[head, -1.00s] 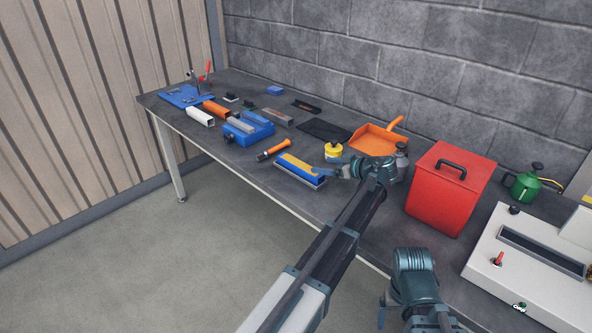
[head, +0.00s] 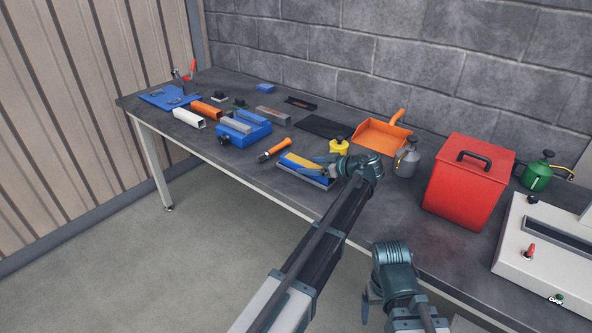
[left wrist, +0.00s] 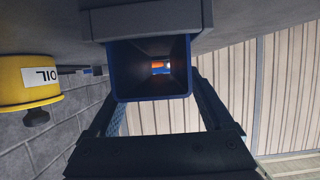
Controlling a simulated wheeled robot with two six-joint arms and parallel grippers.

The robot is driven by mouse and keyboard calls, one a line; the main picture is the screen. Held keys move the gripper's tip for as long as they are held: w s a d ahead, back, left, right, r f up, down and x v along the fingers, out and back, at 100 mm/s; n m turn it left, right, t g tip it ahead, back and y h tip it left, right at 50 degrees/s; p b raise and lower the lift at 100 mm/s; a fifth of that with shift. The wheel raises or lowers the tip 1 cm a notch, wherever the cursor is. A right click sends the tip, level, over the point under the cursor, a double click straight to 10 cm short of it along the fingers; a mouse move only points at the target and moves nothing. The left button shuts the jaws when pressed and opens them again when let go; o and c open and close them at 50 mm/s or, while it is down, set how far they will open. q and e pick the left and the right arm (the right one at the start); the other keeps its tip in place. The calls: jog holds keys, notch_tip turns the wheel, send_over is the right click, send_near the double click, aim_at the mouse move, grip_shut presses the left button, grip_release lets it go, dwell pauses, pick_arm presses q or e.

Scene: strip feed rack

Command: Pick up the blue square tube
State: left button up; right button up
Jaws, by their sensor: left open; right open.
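The blue square tube (head: 308,171), with a yellow patch on top, lies on a grey holder near the table's front edge in the head view. In the left wrist view the open end of the tube (left wrist: 122,74) faces the camera and its hollow inside shows. My left gripper (head: 326,160) is open at the tube's right end. In the left wrist view its fingers (left wrist: 155,108) stand on either side of the tube; contact cannot be told. My right gripper (head: 367,297) is open and empty, low in front of the table, partly hidden by its own arm.
A yellow oil pot (head: 339,147) stands close behind the tube and also shows in the left wrist view (left wrist: 28,82). A grey bottle (head: 406,162) and red bin (head: 465,185) stand to the right. An orange-handled tool (head: 275,149) lies left of the tube.

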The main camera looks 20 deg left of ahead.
pick_arm(q)
jog(key=shift+w+a+f, duration=0.15)
jog(key=shift+a+f, duration=0.05)
jog(key=shift+a, duration=0.2)
jog(key=shift+d+r, duration=0.1)
jog(key=shift+d, duration=0.1)
jog(key=shift+c, duration=0.4)
jog(key=shift+a, duration=0.1)
grip_shut()
